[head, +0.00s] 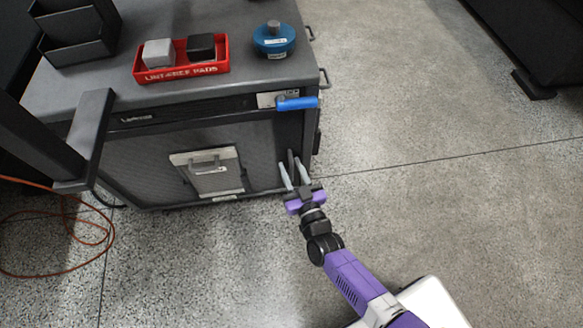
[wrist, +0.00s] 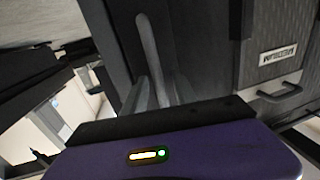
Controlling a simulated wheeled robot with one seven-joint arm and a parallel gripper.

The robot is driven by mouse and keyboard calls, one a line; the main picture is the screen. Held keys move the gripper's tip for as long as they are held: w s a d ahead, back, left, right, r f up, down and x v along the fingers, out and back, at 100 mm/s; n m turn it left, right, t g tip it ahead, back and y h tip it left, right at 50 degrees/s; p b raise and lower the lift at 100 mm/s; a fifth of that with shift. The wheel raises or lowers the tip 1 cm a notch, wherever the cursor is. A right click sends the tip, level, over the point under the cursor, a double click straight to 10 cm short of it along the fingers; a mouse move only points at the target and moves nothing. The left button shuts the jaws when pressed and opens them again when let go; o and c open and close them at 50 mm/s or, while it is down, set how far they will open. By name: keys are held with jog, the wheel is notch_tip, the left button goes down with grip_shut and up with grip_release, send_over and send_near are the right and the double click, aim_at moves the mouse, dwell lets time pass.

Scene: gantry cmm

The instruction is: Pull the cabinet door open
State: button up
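The cabinet (head: 190,150) stands at the upper left in the head view, with a dark textured front door (head: 262,150). A dark upright bar handle (head: 290,157) is near the door's right edge. In the wrist view the handle (wrist: 148,45) is a grey bar rising in front of the dark panel. My gripper (head: 292,168) is at the handle's level, its two pale fingers apart, one on each side of the bar. In the wrist view the fingers (wrist: 158,85) flank the bar's lower part. I cannot tell whether either finger touches it. The door looks closed.
A framed panel with a small handle (head: 207,170) is on the cabinet front. A blue bar (head: 297,103) sticks out at the top right corner. A red tray (head: 181,73) and a blue round object (head: 274,40) sit on top. An orange cable (head: 62,240) lies left; floor right is clear.

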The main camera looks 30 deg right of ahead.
grip_shut()
dwell(1.2)
